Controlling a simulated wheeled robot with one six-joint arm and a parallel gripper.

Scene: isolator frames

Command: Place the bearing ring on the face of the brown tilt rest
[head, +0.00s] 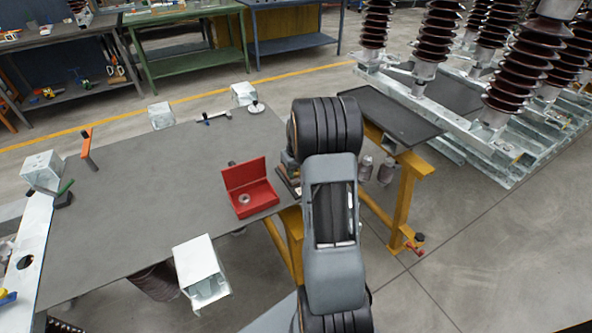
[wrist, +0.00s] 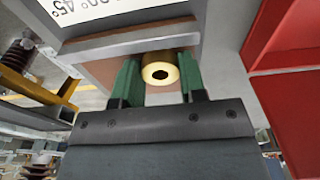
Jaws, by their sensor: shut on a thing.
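In the wrist view my gripper (wrist: 158,78) has its green fingers shut on the brass-coloured bearing ring (wrist: 160,73), whose dark bore faces the camera. Behind the ring is the brown tilt rest (wrist: 107,74), with a brown face, a grey edge and a white plate marked in degrees. The ring overlaps the brown face in this view; I cannot tell whether it touches. In the head view my arm hides the gripper and the held ring. Part of the rest (head: 289,186) shows just left of my arm.
An open red box (head: 262,203) with a grey round piece inside stands left of my arm; its red wall (wrist: 290,100) is close on the right in the wrist view. The grey table (head: 150,200) is largely clear to the left. Metal brackets (head: 200,272) stand along its edges.

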